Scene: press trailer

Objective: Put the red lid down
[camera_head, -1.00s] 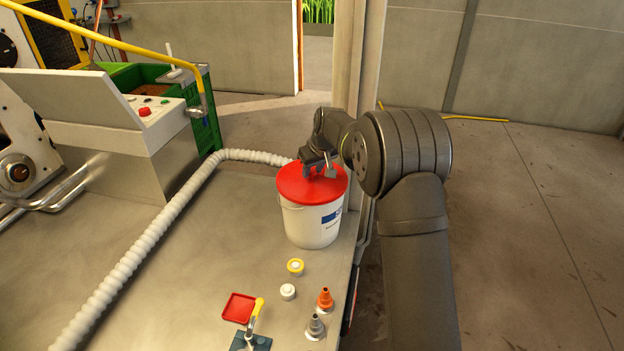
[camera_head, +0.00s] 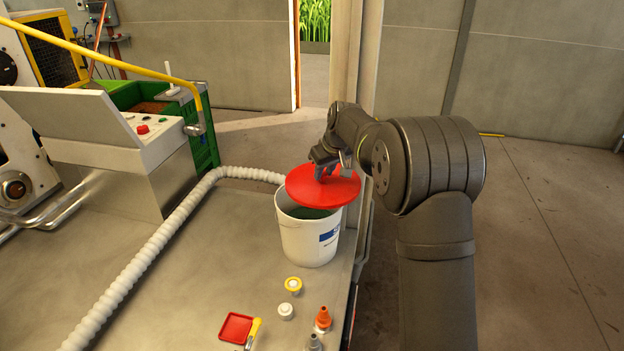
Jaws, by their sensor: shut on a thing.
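The red lid (camera_head: 320,191) is in my gripper (camera_head: 332,172), which is shut on it from above. The lid is off the white bucket (camera_head: 308,240), held a little above its rim and shifted to the right. The bucket stands upright near the table's right edge. Its front rim and part of its dark greenish inside show; the lid hides the back and right of its opening.
A ribbed white hose (camera_head: 150,255) runs across the metal table (camera_head: 200,270) and passes behind the bucket. The tabletop left of the bucket is clear.

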